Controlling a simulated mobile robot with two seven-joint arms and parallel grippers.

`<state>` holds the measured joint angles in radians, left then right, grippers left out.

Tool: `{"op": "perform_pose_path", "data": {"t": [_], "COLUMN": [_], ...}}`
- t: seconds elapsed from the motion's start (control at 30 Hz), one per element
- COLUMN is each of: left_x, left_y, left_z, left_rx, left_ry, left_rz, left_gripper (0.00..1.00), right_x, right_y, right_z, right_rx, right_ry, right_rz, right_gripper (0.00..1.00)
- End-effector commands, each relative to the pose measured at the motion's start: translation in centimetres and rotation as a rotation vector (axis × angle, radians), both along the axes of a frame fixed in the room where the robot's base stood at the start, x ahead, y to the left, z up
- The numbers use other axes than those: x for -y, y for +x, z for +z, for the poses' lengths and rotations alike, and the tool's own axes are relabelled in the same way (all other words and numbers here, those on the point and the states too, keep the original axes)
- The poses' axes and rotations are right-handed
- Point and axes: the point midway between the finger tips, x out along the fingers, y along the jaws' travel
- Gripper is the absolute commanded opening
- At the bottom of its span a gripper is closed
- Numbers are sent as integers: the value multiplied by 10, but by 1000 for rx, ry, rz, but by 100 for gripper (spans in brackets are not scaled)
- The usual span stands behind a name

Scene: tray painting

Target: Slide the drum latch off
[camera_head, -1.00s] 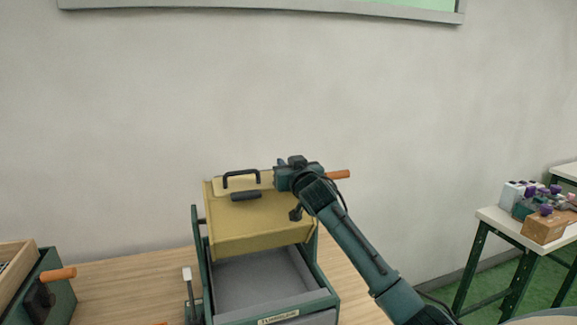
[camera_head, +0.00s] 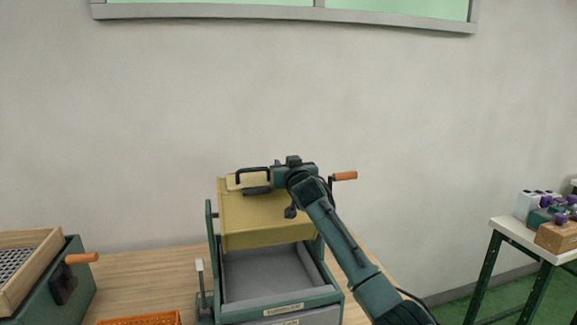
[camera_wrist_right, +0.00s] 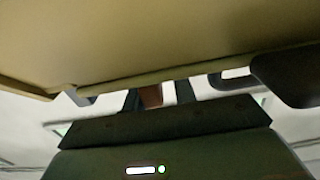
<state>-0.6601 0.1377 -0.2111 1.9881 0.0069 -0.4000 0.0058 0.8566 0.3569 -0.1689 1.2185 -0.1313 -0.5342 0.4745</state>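The yellow drum (camera_head: 265,215) sits in a green frame marked TUMBLER, with a black arched handle (camera_head: 250,172) on its top. A dark bar, seemingly the latch (camera_head: 257,190), lies on the drum below that handle. My right gripper (camera_head: 270,171) is over the drum's top, close to the right of the handle and bar; contact cannot be told. In the right wrist view its two fingers (camera_wrist_right: 160,96) stand apart, with something brown showing between them. The yellow drum fills the top of that view, and a dark rounded part (camera_wrist_right: 285,78) shows at right. My left gripper is out of view.
A grey tray (camera_head: 265,275) is under the drum. An orange crank handle (camera_head: 345,176) sticks out at right. A green box with an orange handle (camera_head: 82,258) and an orange basket (camera_head: 140,319) are at left. Bare wooden table lies between.

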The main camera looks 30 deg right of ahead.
Motion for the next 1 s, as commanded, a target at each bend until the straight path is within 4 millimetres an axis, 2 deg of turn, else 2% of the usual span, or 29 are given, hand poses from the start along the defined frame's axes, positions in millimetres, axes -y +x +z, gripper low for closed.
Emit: {"op": "perform_pose_path", "data": {"t": [0.13, 0.37, 0.53, 0.67, 1.0], "left_x": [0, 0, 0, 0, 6], "left_y": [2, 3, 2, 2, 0], "left_z": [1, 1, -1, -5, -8], "left_rx": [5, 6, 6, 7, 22], "left_ry": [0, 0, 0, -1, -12], "left_rz": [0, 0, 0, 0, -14], "left_gripper": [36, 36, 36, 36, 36], "right_x": [0, 1, 0, -4, -19], "right_y": [0, -1, -9, -25, -85], "right_z": [0, 1, -1, -1, -2], "right_rx": [1, 1, 2, 3, 3], "right_ry": [0, 0, 0, -2, -1], "right_rz": [0, -2, -2, -1, 0], "right_gripper": [38, 38, 38, 38, 38]}}
